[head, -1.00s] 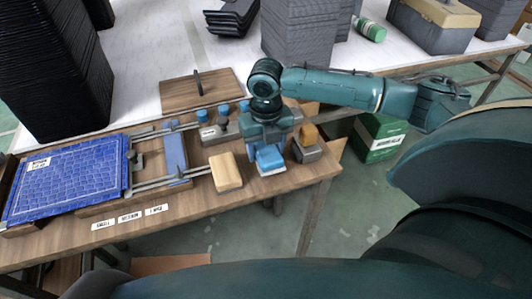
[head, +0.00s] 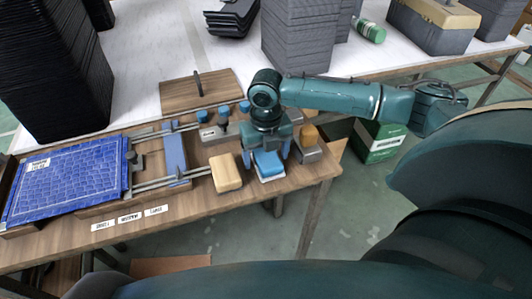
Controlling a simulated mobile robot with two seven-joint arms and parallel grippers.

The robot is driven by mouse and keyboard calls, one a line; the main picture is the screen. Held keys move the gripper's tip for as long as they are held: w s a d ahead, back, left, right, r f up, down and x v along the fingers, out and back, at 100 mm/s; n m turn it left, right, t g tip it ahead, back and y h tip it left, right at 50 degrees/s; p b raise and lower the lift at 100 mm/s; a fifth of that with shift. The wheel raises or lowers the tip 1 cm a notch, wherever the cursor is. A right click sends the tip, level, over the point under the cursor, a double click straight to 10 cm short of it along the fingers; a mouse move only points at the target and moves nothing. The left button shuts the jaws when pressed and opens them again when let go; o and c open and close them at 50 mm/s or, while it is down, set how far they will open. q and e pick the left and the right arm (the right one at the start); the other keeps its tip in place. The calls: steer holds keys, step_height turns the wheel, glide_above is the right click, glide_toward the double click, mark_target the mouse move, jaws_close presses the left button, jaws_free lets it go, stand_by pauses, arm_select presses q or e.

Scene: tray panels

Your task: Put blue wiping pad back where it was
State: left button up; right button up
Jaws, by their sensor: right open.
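The blue wiping pad (head: 268,165) sits on a light base near the front right of the wooden table (head: 190,213). My right gripper (head: 269,153) is directly over it, pointing down, with a finger on each side of the pad. The fingers are open; whether they touch the pad cannot be told. My left gripper is not in view.
A tan block (head: 227,174) stands just left of the pad. Stamps with blue tops (head: 222,124) are behind. A blue patterned panel (head: 66,183) lies in the rail frame at left.

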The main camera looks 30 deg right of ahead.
steer(key=shift+r, duration=0.1)
step_height(320, 180, up, 12)
steer(key=p, duration=0.1)
stand_by(0.8)
